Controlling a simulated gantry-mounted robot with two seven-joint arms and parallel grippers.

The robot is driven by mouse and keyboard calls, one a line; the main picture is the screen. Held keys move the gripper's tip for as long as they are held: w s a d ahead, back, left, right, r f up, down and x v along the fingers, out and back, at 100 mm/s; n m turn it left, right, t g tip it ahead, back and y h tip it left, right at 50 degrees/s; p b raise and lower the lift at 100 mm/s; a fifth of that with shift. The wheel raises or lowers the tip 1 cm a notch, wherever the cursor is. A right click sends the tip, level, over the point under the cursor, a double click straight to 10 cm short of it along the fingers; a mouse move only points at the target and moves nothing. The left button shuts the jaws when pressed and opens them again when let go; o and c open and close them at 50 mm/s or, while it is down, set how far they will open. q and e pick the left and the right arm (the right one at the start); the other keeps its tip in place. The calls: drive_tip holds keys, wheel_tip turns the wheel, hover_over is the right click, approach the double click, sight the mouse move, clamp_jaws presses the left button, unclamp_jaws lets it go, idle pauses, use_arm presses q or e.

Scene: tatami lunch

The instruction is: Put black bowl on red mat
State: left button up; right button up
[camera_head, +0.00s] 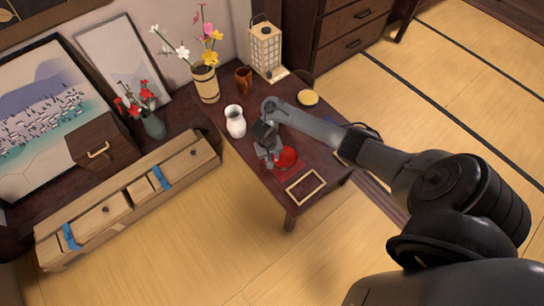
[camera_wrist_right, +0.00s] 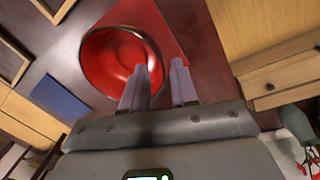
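The black bowl (camera_wrist_right: 105,62) has a dark rim and a glossy red inside. In the head view the red patch (camera_head: 287,158) beside my right gripper is the bowl, with the mat hard to tell apart. The red mat (camera_wrist_right: 172,30) shows partly beside the bowl in the right wrist view, and the bowl hides the rest. My right gripper (camera_head: 268,158) is low over the table; its fingers (camera_wrist_right: 161,82) are apart, one over the bowl's inside, the other outside the rim. I cannot tell whether they touch it. My left gripper is out of view.
On the dark table (camera_head: 262,168) are a white vase (camera_head: 235,121), a brown cup (camera_head: 243,79), a lantern (camera_head: 266,50), a yellow round dish (camera_head: 308,97) and a wooden-framed tray (camera_head: 289,186). A flower pot (camera_head: 206,84) stands behind. A long wooden box (camera_head: 130,200) lies left.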

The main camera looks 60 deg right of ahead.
wheel_tip(320, 180, up, 10)
drive_tip(key=w+a+p, duration=0.1)
drive_tip(key=p, duration=0.8)
drive_tip(key=s+a+r+n+t, duration=0.15)
drive_tip(key=a+n, duration=0.25)
drive_tip(key=a, duration=0.5)
drive_tip(key=s+a+n+t, duration=0.1)
drive_tip(key=a+n+t, duration=0.2)
drive_tip(key=a, duration=0.5)
drive_tip(key=s+a+r+n+y, duration=0.1)
drive_tip(key=s+a+r+n, duration=0.1)
drive_tip(key=s+r, duration=1.1)
drive_tip(key=shift+s+r+n, duration=0.4)
drive_tip(key=shift+r+n, duration=0.1)
drive_tip(key=shift+r, duration=0.35)
drive_tip(key=shift+a, duration=0.1)
